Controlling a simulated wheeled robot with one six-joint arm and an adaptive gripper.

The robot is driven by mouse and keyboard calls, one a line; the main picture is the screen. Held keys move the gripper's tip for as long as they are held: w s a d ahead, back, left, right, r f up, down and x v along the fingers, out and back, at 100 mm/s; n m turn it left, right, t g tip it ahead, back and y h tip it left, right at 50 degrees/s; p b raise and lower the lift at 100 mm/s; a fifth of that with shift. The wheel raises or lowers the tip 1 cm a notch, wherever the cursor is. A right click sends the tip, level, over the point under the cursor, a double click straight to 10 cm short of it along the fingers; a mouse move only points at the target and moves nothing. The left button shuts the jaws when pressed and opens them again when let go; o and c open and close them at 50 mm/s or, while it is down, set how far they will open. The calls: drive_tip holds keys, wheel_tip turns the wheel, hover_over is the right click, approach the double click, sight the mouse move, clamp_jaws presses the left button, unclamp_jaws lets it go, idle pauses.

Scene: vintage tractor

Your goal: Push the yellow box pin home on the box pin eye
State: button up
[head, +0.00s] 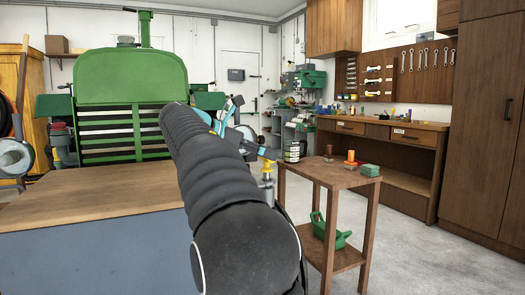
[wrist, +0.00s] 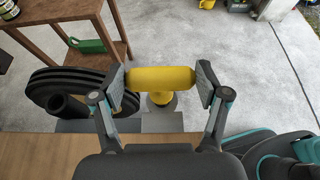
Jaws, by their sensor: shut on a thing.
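The yellow box pin (wrist: 160,78) lies crosswise between my gripper's (wrist: 162,84) two pads in the wrist view, with a pad at each end of its bar. A narrower yellow part shows below the bar, over a round grey piece (wrist: 160,109), probably the box pin eye. I cannot tell how deep the pin sits in it. In the head view the yellow pin (head: 267,166) shows small beside my dark arm, upright above a grey post. My arm hides much of the gripper and the area left of the pin there.
Open grey floor (head: 440,245) lies further right.

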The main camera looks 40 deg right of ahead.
drive_tip(key=shift+f+b, duration=0.45)
drive_tip(key=shift+f, duration=0.55)
drive_tip(key=o, duration=1.3)
drive_tip(key=v, duration=1.2)
